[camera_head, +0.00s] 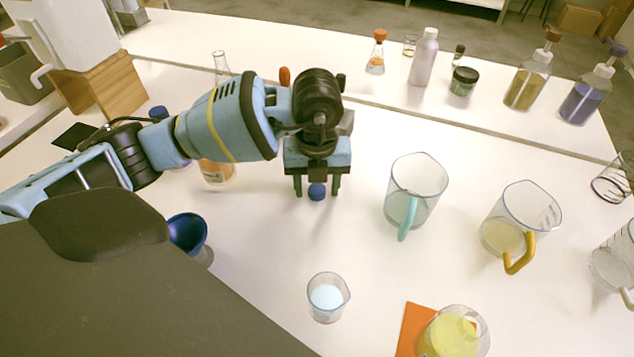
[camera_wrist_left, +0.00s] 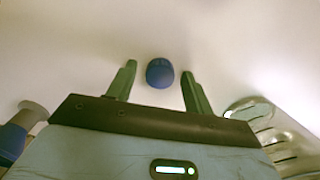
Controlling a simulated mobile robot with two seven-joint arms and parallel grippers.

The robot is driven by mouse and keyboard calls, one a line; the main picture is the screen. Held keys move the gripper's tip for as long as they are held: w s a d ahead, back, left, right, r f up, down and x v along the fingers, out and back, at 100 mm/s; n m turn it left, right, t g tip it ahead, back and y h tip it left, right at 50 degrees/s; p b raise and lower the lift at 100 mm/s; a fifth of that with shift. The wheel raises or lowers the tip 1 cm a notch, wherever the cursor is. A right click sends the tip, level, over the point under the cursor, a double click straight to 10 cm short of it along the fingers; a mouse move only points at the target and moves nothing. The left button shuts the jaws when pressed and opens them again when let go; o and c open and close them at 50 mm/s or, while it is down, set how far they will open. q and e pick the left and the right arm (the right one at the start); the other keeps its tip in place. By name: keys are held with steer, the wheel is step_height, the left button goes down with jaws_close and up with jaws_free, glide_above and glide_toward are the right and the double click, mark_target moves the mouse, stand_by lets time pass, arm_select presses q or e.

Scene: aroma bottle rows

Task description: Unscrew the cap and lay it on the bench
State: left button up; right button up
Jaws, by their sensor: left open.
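A small dark blue cap (camera_head: 317,193) lies on the white bench (camera_head: 270,240), below and between the fingers of my left gripper (camera_head: 317,185). My left gripper is open and points down at the bench. In the left wrist view the cap (camera_wrist_left: 160,72) sits between the two spread fingertips (camera_wrist_left: 159,80), with a gap on each side. A bottle with orange liquid (camera_head: 217,172) stands left of the gripper, its top hidden behind my left arm. Another blue top (camera_head: 158,112) shows behind that arm. My right gripper is out of view.
A teal-handled jug (camera_head: 415,185) and a yellow-handled jug (camera_head: 520,220) stand to the right. A small glass (camera_head: 328,298) and a yellow-filled vessel (camera_head: 450,335) by an orange mat (camera_head: 412,325) are in front. A blue bowl (camera_head: 188,232) is left. Several bottles line the back.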

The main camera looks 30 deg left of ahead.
mark_target(317, 190)
arm_select(q)
step_height(317, 190, up, 12)
steer(key=p, duration=0.1)
steer(key=shift+r+p, duration=0.15)
steer(key=shift+p, duration=0.2)
steer(key=shift+s+d, duration=0.1)
stand_by(0.3)
